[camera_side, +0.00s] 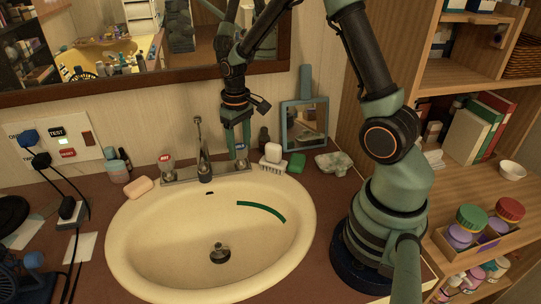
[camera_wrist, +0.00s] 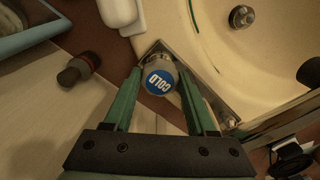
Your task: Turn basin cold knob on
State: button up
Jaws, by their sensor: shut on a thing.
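The cold knob (camera_side: 240,149) is a grey knob with a blue cap, at the right end of the metal faucet plate. In the wrist view its blue cap (camera_wrist: 159,82) reads COLD. My gripper (camera_side: 237,143) comes down from above on the knob, and its green fingers (camera_wrist: 160,75) stand on either side of it. It is shut on the knob. The fingers partly hide the knob's sides. The spout (camera_side: 203,150) and the red-capped hot knob (camera_side: 167,162) are left of it. The cream basin (camera_side: 125,250) lies in front.
A soap bar (camera_side: 138,187) lies to the left. A wall mirror (camera_side: 200,71) is behind. The basin's bowl is open.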

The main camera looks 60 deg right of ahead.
aim_at(240, 147)
jog(key=n, duration=0.4)
jog(key=shift+n, duration=2)
jog(key=o, duration=1.4)
notch_tip(240, 147, up, 12)
jog(key=shift+r, duration=0.1)
